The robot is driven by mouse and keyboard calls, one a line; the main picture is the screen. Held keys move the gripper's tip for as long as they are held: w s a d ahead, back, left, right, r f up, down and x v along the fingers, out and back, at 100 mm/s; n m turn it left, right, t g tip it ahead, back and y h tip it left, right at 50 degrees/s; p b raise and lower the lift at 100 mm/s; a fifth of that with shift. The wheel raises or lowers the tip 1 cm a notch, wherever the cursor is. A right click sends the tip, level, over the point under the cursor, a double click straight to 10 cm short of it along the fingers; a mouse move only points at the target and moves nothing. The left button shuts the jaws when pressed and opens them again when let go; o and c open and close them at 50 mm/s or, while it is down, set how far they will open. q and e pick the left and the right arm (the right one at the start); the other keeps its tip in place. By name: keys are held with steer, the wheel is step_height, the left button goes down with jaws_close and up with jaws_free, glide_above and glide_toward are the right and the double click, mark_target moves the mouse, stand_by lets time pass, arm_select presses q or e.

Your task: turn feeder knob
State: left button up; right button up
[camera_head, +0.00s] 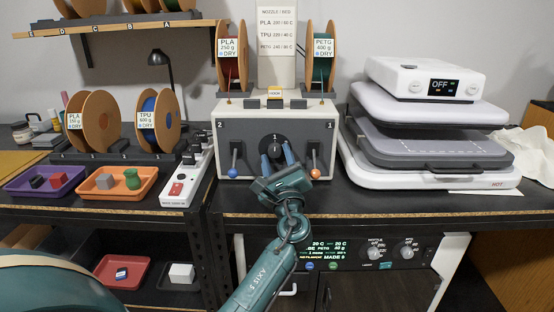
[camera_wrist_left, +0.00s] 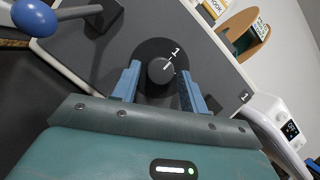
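The feeder knob (camera_head: 276,142) is a dark round dial in the middle of the grey-fronted feeder box (camera_head: 244,141). In the left wrist view the knob (camera_wrist_left: 160,70) has a white mark turned toward a "1" on the black disc around it. My left gripper (camera_head: 277,155) is in front of the dial. In the left wrist view its blue fingers (camera_wrist_left: 158,77) are spread, one on each side of the knob, with gaps visible between. The fingers are open and hold nothing. How deep they reach is hard to tell. My right gripper is not in view.
A blue-ball lever (camera_head: 232,172) stands left of the dial and an orange-ball lever (camera_head: 314,173) right, close to my gripper. Spools (camera_head: 230,55) sit above. A white power strip (camera_head: 186,176) lies left, and a flat heated press (camera_head: 430,150) stands right.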

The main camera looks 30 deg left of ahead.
arm_select(q)
steer(key=shift+o, duration=0.6)
steer(key=b+v, duration=0.2)
steer(key=v, duration=1.1)
steer(key=shift+s+f, duration=0.1)
steer(key=shift+s, duration=0.05)
